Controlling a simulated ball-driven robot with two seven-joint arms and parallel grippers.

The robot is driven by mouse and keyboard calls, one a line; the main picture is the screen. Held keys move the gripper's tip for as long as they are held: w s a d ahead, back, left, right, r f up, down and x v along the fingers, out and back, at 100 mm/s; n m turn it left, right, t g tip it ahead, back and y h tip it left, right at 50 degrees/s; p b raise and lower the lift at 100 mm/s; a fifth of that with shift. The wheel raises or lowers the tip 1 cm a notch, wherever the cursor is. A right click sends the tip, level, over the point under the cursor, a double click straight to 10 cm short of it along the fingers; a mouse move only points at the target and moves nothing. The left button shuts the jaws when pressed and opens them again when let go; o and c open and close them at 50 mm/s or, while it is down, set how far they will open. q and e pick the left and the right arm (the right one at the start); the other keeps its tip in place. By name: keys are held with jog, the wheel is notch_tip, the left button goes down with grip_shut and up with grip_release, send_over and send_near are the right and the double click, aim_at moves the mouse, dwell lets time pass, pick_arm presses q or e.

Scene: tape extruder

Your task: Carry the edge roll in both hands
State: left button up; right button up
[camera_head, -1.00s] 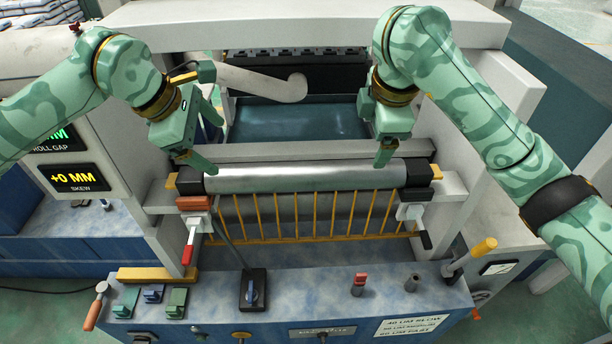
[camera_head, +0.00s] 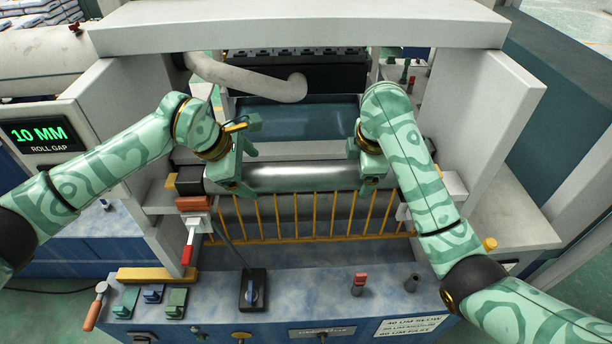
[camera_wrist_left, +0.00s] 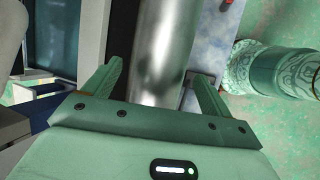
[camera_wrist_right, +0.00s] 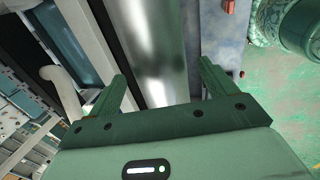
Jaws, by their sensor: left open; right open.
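The edge roll (camera_head: 300,177) is a shiny metal cylinder lying level across the machine, and its right end is hidden behind my right arm. My left gripper (camera_head: 246,172) is open over the left part of the roll. My right gripper (camera_head: 361,169) is open over the right part. In the left wrist view the roll (camera_wrist_left: 163,45) runs between the two spread fingers (camera_wrist_left: 157,90). In the right wrist view the roll (camera_wrist_right: 155,45) also runs between the spread fingers (camera_wrist_right: 163,88). I cannot tell whether any finger touches it.
A yellow barred guard (camera_head: 296,222) stands in front of the roll. A black block (camera_head: 190,181) sits at its left end. A blue control bench (camera_head: 300,285) with levers and knobs is nearest me. Grey side walls (camera_head: 140,100) flank the opening, and a pale pipe (camera_head: 245,80) hangs behind.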

pick_arm(q)
jog(key=shift+x, duration=1.7)
pick_arm(e)
jog(key=shift+x, duration=1.7)
pick_arm(q)
grip_shut()
pick_arm(e)
grip_shut()
pick_arm(q)
jog(key=shift+r, duration=0.1)
